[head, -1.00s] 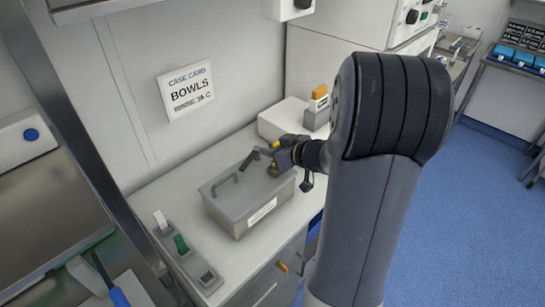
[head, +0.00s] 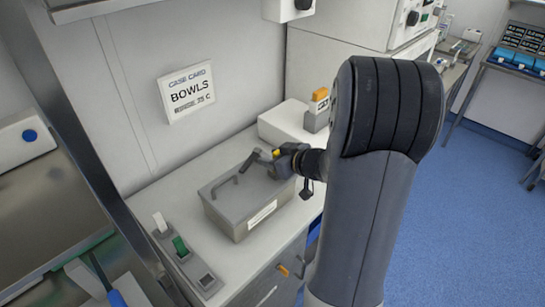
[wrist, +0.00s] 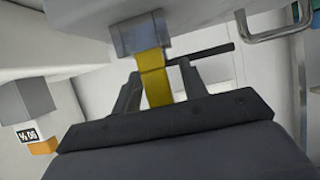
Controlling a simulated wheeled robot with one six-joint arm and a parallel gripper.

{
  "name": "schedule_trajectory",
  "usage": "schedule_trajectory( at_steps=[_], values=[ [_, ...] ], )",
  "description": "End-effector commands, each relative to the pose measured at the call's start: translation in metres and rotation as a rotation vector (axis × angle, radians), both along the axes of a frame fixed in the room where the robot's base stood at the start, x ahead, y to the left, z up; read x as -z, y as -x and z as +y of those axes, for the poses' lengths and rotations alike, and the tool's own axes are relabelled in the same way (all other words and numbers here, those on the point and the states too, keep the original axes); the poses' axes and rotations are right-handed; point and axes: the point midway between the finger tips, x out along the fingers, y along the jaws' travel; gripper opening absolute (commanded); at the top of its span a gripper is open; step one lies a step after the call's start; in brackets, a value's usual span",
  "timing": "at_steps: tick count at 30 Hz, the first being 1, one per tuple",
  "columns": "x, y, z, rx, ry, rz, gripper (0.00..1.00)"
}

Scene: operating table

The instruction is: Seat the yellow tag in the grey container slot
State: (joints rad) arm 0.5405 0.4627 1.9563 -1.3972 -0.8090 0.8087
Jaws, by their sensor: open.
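The yellow tag (wrist: 154,78) shows in the wrist view. Its upper end meets the small grey slot piece (wrist: 140,33) on the side of the grey container (wrist: 200,14); how deep it sits is hidden. My gripper (wrist: 159,84) is open, with one finger on each side of the tag and gaps visible beside it. In the head view, the lidded grey container (head: 246,207) stands on the counter. My gripper (head: 267,158) is at its far right end, where the slot is hidden.
A holder (head: 205,279) with a white tag (head: 159,221) and a green tag (head: 180,245) lies left of the container. A white box (head: 285,122) and a grey block with an orange tag (head: 320,94) stand behind. A "BOWLS" card (head: 187,92) hangs on the wall.

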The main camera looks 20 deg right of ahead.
Motion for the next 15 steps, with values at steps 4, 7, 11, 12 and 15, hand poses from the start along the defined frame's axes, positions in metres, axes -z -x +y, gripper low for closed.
schedule_trajectory(
  at_steps=[4, 7, 11, 12, 15],
  values=[
    [-0.005, 0.002, -0.001, 0.002, 0.000, -0.001, 0.41],
    [-0.011, 0.013, -0.006, 0.004, 0.000, -0.002, 0.41],
    [-0.023, 0.035, -0.016, 0.005, 0.002, -0.003, 0.41],
    [-0.027, 0.043, -0.019, 0.005, 0.003, -0.003, 0.41],
    [-0.036, 0.061, -0.025, 0.005, 0.002, -0.003, 0.41]
  ],
)
